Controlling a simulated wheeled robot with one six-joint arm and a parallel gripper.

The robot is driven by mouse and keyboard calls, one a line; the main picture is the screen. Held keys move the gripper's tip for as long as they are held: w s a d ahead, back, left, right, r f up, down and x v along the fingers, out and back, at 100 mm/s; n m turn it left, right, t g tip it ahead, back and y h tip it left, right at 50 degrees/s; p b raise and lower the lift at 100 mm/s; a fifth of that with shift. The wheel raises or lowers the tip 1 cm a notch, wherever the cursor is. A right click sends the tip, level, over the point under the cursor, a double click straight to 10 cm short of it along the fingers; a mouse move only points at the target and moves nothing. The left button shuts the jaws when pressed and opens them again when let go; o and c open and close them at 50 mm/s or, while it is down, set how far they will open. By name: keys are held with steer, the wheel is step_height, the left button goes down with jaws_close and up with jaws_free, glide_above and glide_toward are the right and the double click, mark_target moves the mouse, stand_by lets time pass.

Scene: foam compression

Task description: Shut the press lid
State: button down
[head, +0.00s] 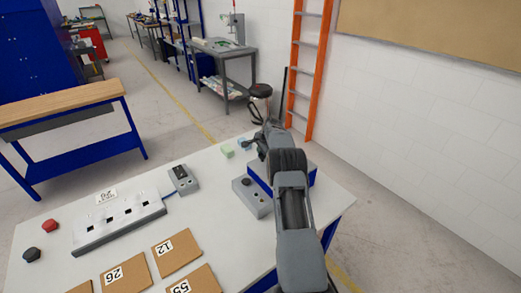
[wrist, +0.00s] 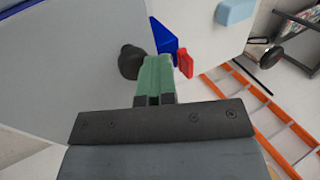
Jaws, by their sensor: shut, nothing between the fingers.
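The press (head: 311,174), a grey-topped unit with blue sides, stands near the right edge of the white table, largely hidden behind my arm. My gripper (head: 254,143) is at its far left side, small and partly hidden in the head view. In the wrist view, the green fingers of my gripper (wrist: 156,62) are together and empty. A black knob (wrist: 130,62) is close to the left of the fingers. A blue part (wrist: 163,36) and a small red piece (wrist: 185,63) show beyond and to the right. I cannot tell the lid's angle.
A green block (head: 228,151) and a light blue block (head: 244,143) lie near the far edge; the blue one shows in the wrist view (wrist: 236,12). A grey control box (head: 250,197), a switch box (head: 182,178) and numbered cards (head: 177,250) are on the table. An orange ladder (head: 306,60) stands behind.

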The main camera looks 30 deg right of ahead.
steer(key=shift+s+f, duration=0.15)
steer(key=shift+f, duration=0.2)
steer(key=w+b+v, duration=0.1)
steer(key=b+v, duration=0.3)
steer(key=v, duration=1)
steer(key=s+a+f+n+g, duration=0.2)
steer(key=s+f+n, duration=0.2)
steer(key=s, duration=0.1)
steer(key=s+a+r+n, duration=0.2)
steer(key=s+a+n, duration=0.2)
steer(key=s+a, duration=0.4)
steer(key=s+a+r+n+t, duration=0.1)
steer(key=s+a+r+n, duration=0.2)
steer(key=s+a, duration=0.6)
steer(key=s+a+r+n, duration=0.3)
steer(key=s+a+n, duration=0.2)
steer(key=s+a, duration=0.4)
steer(key=shift+s+r+n+t, duration=0.25)
steer(key=shift+s+n+t, duration=0.15)
steer(key=shift+s, duration=0.85)
